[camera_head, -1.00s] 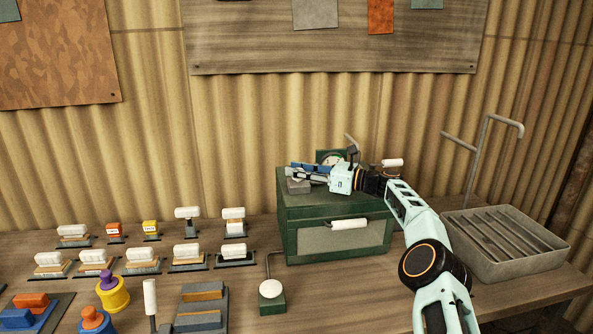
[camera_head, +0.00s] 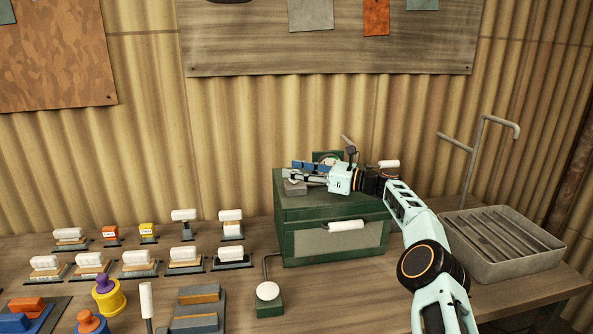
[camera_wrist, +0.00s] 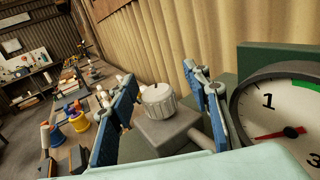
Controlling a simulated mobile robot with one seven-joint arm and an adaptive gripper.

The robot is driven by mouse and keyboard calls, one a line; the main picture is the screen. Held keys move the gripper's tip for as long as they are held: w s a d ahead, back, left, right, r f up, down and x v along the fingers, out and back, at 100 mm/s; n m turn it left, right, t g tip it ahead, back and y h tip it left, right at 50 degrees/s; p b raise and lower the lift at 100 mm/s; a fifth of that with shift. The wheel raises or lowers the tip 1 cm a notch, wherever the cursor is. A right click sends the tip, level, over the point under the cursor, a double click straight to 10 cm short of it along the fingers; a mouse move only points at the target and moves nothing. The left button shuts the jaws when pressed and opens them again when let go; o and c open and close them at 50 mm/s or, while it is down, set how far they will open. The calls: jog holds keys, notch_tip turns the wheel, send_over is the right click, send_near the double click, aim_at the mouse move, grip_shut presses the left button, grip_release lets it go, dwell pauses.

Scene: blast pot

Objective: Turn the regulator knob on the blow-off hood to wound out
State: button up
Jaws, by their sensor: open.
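The blow-off hood is a dark green box (camera_head: 300,205) on the bench, with a white handle across its front. The regulator knob (camera_wrist: 158,100) is a pale ribbed knob on a grey block (camera_wrist: 165,135), seen in the wrist view. The block also shows on top of the hood in the head view (camera_head: 295,187). My gripper (camera_wrist: 165,95) is open, with one blue finger on each side of the knob. Gaps show between the knob and both fingers. A round gauge (camera_wrist: 275,112) stands at right, its red needle low on the dial. The fingers hide the knob in the head view.
A grey slatted tray (camera_head: 505,245) with a bent pipe stands right of the hood. A push button on a green base (camera_head: 268,292) is at the hood's front left. Several brushes and blocks cover the left bench. The corrugated wall is close behind.

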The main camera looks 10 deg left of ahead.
jog(key=v, duration=1.2)
